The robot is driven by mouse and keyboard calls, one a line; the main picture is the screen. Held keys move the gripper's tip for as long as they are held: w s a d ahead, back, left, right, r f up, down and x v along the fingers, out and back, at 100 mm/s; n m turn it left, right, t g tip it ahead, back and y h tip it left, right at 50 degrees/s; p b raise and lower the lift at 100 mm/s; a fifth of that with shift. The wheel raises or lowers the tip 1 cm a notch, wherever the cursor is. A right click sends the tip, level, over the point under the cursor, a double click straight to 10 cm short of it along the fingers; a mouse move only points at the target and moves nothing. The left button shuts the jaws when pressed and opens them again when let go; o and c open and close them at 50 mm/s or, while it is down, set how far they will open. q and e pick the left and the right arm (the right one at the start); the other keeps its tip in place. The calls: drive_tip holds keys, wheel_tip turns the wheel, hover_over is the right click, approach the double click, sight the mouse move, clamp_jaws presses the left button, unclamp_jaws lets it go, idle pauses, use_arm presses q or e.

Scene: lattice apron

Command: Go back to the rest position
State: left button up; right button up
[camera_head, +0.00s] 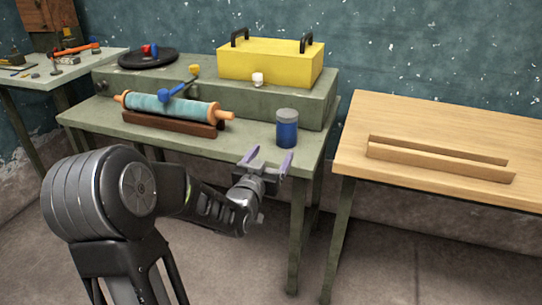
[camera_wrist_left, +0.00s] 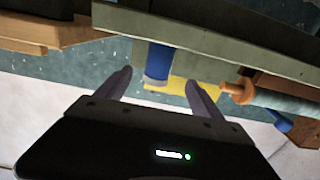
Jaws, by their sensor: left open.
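My left gripper (camera_head: 268,163) is open and empty. In the head view it is in front of the green workbench's near edge, below the blue jar. In the left wrist view its two fingers (camera_wrist_left: 160,85) stand apart with nothing between them at the tips, and the blue jar (camera_wrist_left: 158,65) shows beyond them. The blue jar (camera_head: 287,130) with a grey lid stands upright on the green workbench (camera_head: 255,150), apart from the gripper. My right gripper is in neither view.
A teal rolling pin (camera_head: 170,106) lies on a brown cradle (camera_head: 175,125). A yellow box (camera_head: 270,62) and a dark round plate (camera_head: 148,59) are on the raised shelf. A wooden table (camera_head: 440,130) with a slotted rack (camera_head: 440,160) stands at right. Floor shows between the tables.

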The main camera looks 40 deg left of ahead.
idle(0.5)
use_arm(q)
drive_tip(key=s+d+f+g+h, duration=0.1)
drive_tip(key=d+f+g+h, duration=0.15)
drive_tip(key=d+f, duration=0.5)
drive_tip(key=s+d+f+g+h, duration=0.1)
drive_tip(key=s+d+f+g, duration=0.2)
drive_tip(key=f, duration=0.7)
drive_tip(key=d+f+g+h, duration=0.25)
drive_tip(key=d+f, duration=0.35)
drive_tip(key=f, duration=0.3)
drive_tip(key=s+d+f+m+g+h, duration=0.15)
drive_tip(key=s+d+f+g, duration=0.25)
drive_tip(key=s+d+f, duration=0.6)
drive_tip(key=s+d+f+m+g+h, duration=0.1)
drive_tip(key=s+d+f+g+h, duration=0.25)
drive_tip(key=s+d+f, duration=0.65)
wheel_tip(320, 180, up, 23)
drive_tip(key=s+d+y+p, duration=0.1)
drive_tip(key=s+d+p, duration=0.1)
drive_tip(key=p, duration=1.7)
drive_tip(key=shift+s+d+g+p, duration=0.15)
drive_tip(key=shift+s+g+p, duration=0.2)
drive_tip(key=shift+s+p, duration=0.05)
drive_tip(key=shift+n, duration=0.25)
